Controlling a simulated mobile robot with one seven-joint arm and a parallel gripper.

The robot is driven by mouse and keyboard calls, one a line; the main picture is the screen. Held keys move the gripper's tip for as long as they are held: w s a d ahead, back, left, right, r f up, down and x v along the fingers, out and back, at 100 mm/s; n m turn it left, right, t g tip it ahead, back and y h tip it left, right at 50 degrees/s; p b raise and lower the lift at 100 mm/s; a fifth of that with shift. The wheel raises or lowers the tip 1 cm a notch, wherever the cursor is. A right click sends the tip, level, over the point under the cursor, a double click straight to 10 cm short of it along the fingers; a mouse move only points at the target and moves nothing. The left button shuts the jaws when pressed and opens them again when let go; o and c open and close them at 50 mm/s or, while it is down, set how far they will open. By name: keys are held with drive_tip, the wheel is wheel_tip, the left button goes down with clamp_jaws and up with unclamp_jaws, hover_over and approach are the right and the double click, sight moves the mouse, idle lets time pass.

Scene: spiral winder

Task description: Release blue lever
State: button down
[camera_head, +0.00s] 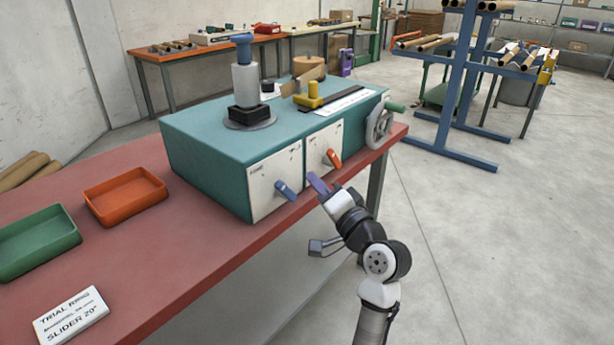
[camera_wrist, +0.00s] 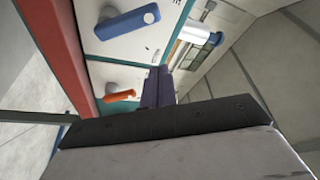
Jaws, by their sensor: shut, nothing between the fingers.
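The blue lever (camera_head: 286,190) sits on the left white front panel of the teal machine (camera_head: 205,165), its handle slanting down to the right. It also shows near the top of the wrist view (camera_wrist: 126,22). An orange lever (camera_head: 331,158) is on the right front panel; it shows lower in the wrist view (camera_wrist: 119,96). My gripper (camera_head: 317,182), with purple fingers, is shut and empty in front of the machine. In the head view it appears right of the blue lever and below the orange one. The fingers also show in the wrist view (camera_wrist: 158,84), apart from both levers.
The machine stands on a red table (camera_head: 150,262) and has a handwheel (camera_head: 379,125) at its right end. A grey column with a blue top (camera_head: 243,78) rises from it. An orange tray (camera_head: 125,195), a green tray (camera_head: 38,243) and a label block (camera_head: 71,316) lie left.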

drive_tip(key=v, duration=0.5)
drive_tip(key=shift+b, duration=0.3)
